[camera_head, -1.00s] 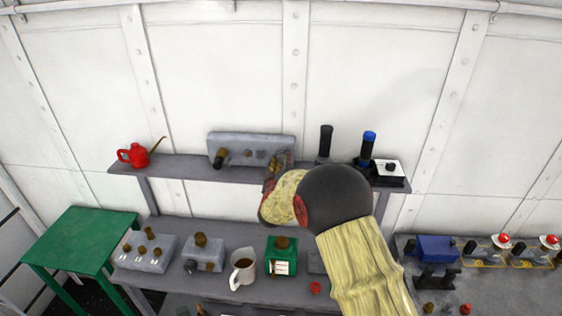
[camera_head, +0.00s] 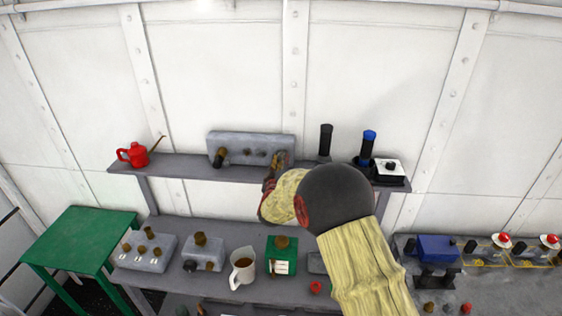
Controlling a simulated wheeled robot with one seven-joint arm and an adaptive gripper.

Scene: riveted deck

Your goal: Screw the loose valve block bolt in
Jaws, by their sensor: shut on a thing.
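A long grey block (camera_head: 230,139), apparently the valve block, stands on the upper shelf against the white wall. Its front face has several round fittings, with a brass and black one at the left end. My gripper (camera_head: 278,161) is at the right end of this front face. It is shut on a small brownish piece, apparently the bolt; my arm and the gripper itself hide most of it. I cannot tell how deep the bolt sits in the block.
The upper shelf (camera_head: 182,168) also holds a red oil can (camera_head: 134,154), black and blue-topped cylinders and a white box (camera_head: 388,170). The bench below holds a white jug (camera_head: 242,268), a green box (camera_head: 282,255) and grey blocks. A green table (camera_head: 80,238) stands left.

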